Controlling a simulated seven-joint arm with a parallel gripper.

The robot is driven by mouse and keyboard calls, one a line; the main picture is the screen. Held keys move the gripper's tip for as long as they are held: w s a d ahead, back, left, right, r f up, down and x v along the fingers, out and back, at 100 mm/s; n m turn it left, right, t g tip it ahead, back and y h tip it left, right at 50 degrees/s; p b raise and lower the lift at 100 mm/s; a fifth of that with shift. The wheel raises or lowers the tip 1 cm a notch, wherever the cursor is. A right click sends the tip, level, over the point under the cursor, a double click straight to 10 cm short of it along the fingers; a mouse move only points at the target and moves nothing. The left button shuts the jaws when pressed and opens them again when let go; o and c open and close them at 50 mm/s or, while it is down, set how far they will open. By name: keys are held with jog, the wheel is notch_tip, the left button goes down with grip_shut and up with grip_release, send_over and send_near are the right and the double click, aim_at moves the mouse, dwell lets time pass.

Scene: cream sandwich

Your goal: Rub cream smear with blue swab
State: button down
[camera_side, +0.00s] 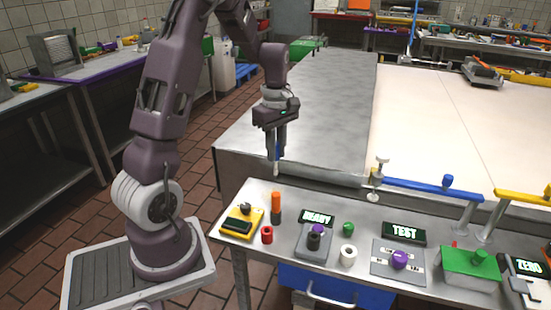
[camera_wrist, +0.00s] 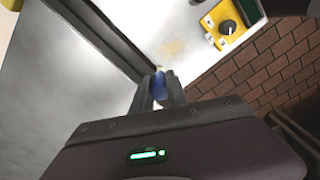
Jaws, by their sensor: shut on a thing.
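My gripper (camera_side: 278,152) is shut on the blue swab (camera_wrist: 160,86), which hangs pointing down with a pale tip in the side view. The swab's tip is near the back edge of the small front bench, and I cannot tell whether it touches anything. The cream smear (camera_wrist: 172,48) is a faint yellowish patch on the pale bench top in the wrist view, apart from the swab and a little beyond its tip. I cannot make out the smear in the side view.
A yellow box with a black knob (camera_side: 242,221) stands at the front bench's left end. An orange-and-black cylinder (camera_side: 276,207), a red ring (camera_side: 267,235), a READY display (camera_side: 317,218) and a grey knob block (camera_side: 314,242) are nearby. A steel counter (camera_side: 320,110) lies behind.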

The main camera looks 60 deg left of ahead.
jog(key=shift+r, duration=2.05)
jog(key=shift+f, duration=0.15)
